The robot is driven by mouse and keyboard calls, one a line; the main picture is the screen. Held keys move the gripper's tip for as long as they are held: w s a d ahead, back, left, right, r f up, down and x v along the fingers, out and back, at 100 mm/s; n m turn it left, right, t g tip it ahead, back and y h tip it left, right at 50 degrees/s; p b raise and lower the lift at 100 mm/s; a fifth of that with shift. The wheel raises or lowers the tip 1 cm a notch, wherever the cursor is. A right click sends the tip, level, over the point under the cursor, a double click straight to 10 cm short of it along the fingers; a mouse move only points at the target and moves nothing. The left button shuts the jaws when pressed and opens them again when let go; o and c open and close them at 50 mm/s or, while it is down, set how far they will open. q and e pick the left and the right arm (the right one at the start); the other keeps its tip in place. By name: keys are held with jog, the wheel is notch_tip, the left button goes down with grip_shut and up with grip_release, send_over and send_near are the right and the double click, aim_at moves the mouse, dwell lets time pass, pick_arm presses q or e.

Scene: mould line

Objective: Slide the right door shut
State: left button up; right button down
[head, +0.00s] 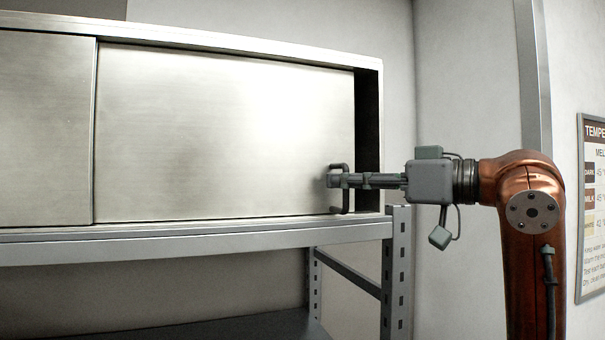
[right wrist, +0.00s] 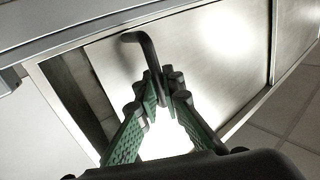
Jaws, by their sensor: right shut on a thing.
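The right door (head: 225,135) is a brushed metal panel in a wall-like metal cabinet. It also shows in the right wrist view (right wrist: 215,75). A narrow dark opening (head: 367,130) lies between its right edge and the cabinet's right side. The dark bar handle (head: 340,207) is near the door's lower right edge; it also shows in the right wrist view (right wrist: 150,50). My right gripper (head: 337,181) is shut on the handle, reaching in from the right. In the right wrist view its green-padded fingers meet at the bar. My left gripper is not in view.
The left door (head: 45,130) covers the cabinet's left part. The cabinet stands on a grey metal rack (head: 200,240) with a perforated post (head: 398,270). A poster (head: 594,200) hangs on the right wall.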

jog(key=d, duration=0.2)
jog(key=w+d, duration=0.1)
jog(key=d, duration=0.1)
jog(key=shift+w+d+r+p, duration=0.1)
jog(key=shift+d+r+p, duration=0.1)
jog(key=shift+p, duration=0.2)
jog(key=c, duration=2.4)
grip_release()
jog(key=o, duration=0.3)
jog(key=shift+w+d+f, duration=0.1)
jog(key=shift+d, duration=0.2)
jog(key=v, duration=1.1)
jog(key=shift+s+d, duration=0.2)
jog(key=shift+s, duration=0.15)
